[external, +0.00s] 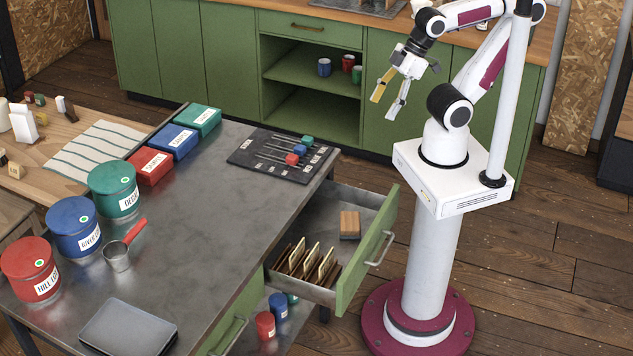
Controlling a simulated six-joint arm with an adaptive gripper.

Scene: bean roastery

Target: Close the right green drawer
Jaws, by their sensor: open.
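The right green drawer (362,262) is pulled far out from the metal-topped table in the external view. Its green front carries a pale bar handle (381,248). Inside lie several brown, card-like upright pieces (308,262) and a small orange-brown block (350,224). My gripper (388,105) is open and empty. It hangs in the air above and behind the drawer, in front of the green cabinet, well apart from the handle.
The metal tabletop (190,255) holds red, blue and green canisters, matching boxes, a red-handled scoop (119,254), a grey slab (128,328) and a dark board (283,155) with coloured pieces. Another drawer front (229,335) is at the lower left.

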